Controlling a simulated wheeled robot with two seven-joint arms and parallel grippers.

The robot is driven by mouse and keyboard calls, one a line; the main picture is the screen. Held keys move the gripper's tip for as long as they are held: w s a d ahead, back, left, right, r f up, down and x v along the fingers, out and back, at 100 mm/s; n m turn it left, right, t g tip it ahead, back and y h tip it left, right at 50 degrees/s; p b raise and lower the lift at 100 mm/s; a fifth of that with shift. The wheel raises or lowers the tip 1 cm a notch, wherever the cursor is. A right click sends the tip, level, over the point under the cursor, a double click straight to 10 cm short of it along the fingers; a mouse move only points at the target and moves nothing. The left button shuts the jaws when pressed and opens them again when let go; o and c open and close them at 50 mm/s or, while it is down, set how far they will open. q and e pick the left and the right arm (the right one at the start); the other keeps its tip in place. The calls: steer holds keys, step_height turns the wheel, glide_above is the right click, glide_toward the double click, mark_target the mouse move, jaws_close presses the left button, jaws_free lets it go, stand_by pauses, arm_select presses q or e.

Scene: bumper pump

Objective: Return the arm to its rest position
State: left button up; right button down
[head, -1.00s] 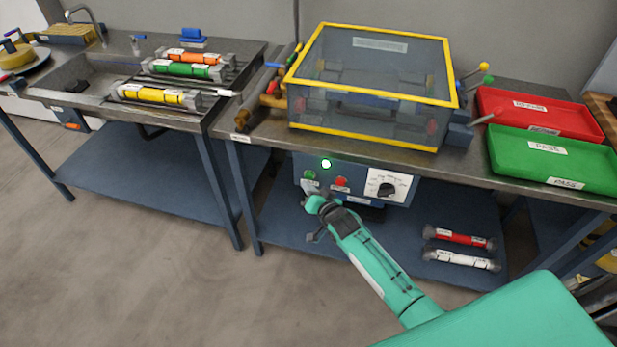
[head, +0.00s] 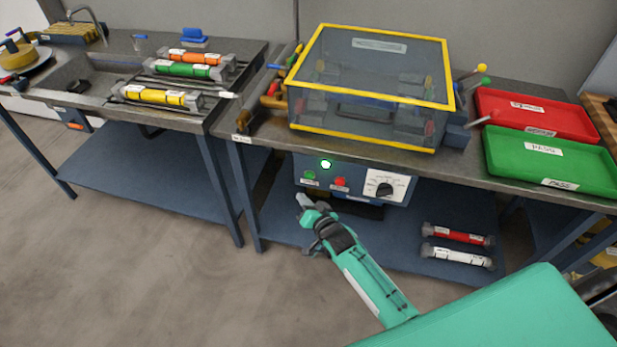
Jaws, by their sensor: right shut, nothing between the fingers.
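My right gripper (head: 304,201) shows in the head view at the end of my teal right arm, which comes in from the lower right. It is shut and empty, in front of and below the control panel (head: 353,181) under the right bench. It appears apart from the panel's buttons. The panel has a green button (head: 309,175), a red button (head: 340,183), a black dial (head: 385,189) and a lit green lamp (head: 325,164). My left gripper is not in view.
Above the panel stands a clear box with yellow edges (head: 372,140) on the bench. A red tray (head: 590,127) and a green tray (head: 598,177) lie to its right. Red and white cylinders (head: 456,256) lie on the lower shelf. Floor at the lower left (head: 150,270) is clear.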

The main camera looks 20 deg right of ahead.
stand_by(0.5)
